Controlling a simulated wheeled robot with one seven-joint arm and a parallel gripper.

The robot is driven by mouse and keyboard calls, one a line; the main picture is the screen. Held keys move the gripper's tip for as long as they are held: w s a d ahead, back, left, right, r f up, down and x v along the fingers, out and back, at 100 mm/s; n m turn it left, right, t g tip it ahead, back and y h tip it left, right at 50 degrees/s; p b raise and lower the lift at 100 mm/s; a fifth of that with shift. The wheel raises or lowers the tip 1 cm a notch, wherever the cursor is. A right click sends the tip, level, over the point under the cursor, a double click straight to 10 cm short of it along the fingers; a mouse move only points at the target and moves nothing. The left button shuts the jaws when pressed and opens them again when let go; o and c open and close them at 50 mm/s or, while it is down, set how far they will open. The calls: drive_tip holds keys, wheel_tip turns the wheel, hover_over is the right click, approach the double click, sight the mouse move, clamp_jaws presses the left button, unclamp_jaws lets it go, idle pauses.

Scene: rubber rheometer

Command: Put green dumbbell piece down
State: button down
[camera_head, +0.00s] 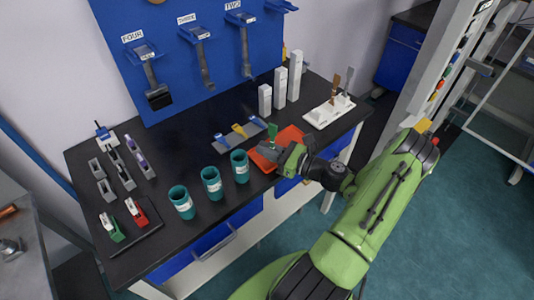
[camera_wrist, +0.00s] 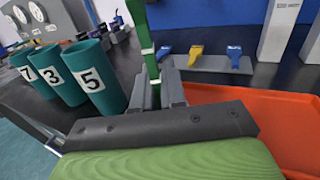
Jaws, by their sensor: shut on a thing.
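My gripper (camera_head: 271,146) is over the orange tray (camera_head: 291,134), shut on the green dumbbell piece (camera_head: 272,130). In the wrist view, the green piece (camera_wrist: 144,36) stands upright between the grey fingers of my gripper (camera_wrist: 160,85). Its top runs out of that view, and its lower part is partly hidden by the fingers. The orange tray also fills the right side of the wrist view (camera_wrist: 262,103). A low grey holder (camera_head: 225,142) with blue and yellow pieces, including a yellow one (camera_head: 239,130), stands left of the tray; it also shows in the wrist view (camera_wrist: 215,66).
Teal numbered cups (camera_head: 211,184) stand in a row left of my gripper, close to the table's front. White upright blocks (camera_head: 280,88) and a white stand with pieces (camera_head: 328,111) are behind and right. A blue tool board (camera_head: 200,50) closes the back. The black tabletop (camera_head: 170,120) has free room at left-centre.

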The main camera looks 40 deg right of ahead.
drive_tip(key=shift+f, duration=0.45)
drive_tip(key=shift+f, duration=0.15)
drive_tip(key=c, duration=1.2)
unclamp_jaws()
